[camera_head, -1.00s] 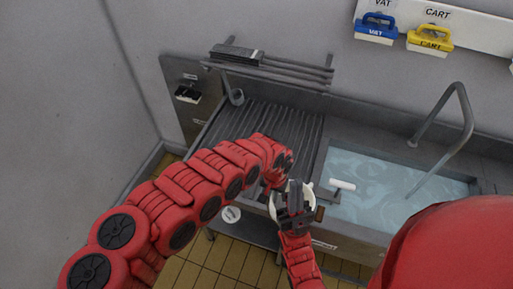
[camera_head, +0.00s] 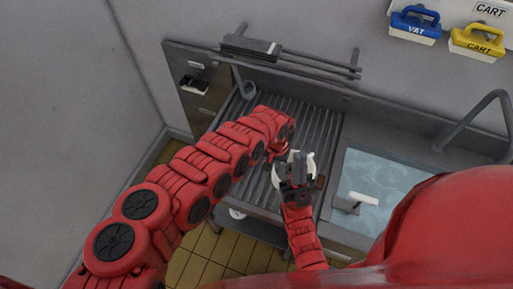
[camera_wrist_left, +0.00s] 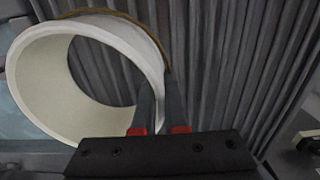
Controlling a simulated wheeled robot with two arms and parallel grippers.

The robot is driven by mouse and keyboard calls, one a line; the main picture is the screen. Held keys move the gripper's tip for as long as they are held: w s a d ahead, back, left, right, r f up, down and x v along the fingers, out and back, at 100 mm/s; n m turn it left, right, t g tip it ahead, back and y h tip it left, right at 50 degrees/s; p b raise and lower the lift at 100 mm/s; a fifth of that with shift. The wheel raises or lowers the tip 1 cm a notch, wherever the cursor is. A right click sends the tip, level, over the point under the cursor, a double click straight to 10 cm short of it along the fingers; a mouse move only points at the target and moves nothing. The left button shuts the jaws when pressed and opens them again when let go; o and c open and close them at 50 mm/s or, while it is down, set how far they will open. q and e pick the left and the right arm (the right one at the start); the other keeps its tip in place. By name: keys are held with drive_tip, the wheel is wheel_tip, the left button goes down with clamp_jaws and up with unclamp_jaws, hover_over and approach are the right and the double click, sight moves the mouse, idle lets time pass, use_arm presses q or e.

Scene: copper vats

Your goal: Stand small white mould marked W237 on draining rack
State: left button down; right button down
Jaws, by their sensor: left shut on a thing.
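The white ring-shaped mould (camera_head: 309,167) is held over the near part of the draining rack (camera_head: 322,122). In the left wrist view the mould (camera_wrist_left: 40,80) lies on its side, open end toward the camera, with a brownish outer edge. My left gripper (camera_wrist_left: 159,85) is shut on its wall, with the rack's dark ridges behind. In the head view my left gripper (camera_head: 281,160) is mostly hidden at the end of its arm. My right gripper (camera_head: 296,165) overlaps the mould from the front; its jaw opening is unclear. No W237 mark is readable.
A sink with water (camera_head: 385,175) is right of the rack, with a curved tap (camera_head: 475,108). A white-topped fitting (camera_head: 362,197) stands at its near left. A rail shelf (camera_head: 310,68) is behind the rack. Blue (camera_head: 415,25) and yellow (camera_head: 479,40) brushes hang above. Much of the rack is clear.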

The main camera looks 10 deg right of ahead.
use_arm(q)
drive_tip(key=w+a, duration=0.2)
drive_tip(key=w, duration=0.1)
drive_tip(key=shift+f, duration=0.15)
drive_tip(key=w+a+b, duration=0.1)
drive_tip(key=b, duration=0.1)
drive_tip(key=w+a+f+b, duration=0.1)
drive_tip(key=w+b, duration=0.1)
drive_tip(key=b, duration=0.1)
drive_tip(key=w+a+b, duration=0.1)
drive_tip(key=w+b, duration=0.1)
drive_tip(key=shift+w+f, duration=0.2)
drive_tip(key=shift+f, duration=0.1)
drive_tip(key=shift+w+a+r+b, duration=0.3)
drive_tip(key=shift+w+r+b, duration=0.1)
drive_tip(key=shift+b, duration=0.4)
drive_tip(key=f+b, duration=0.2)
drive_tip(key=b, duration=0.1)
drive_tip(key=f+b, duration=0.1)
drive_tip(key=shift+w+a+f, duration=0.25)
drive_tip(key=shift+f, duration=0.1)
drive_tip(key=shift+r, duration=0.15)
drive_tip(key=shift+f+b, duration=0.2)
drive_tip(key=shift+b, duration=0.1)
drive_tip(key=c, duration=1)
unclamp_jaws()
drive_tip(key=shift+o, duration=0.2)
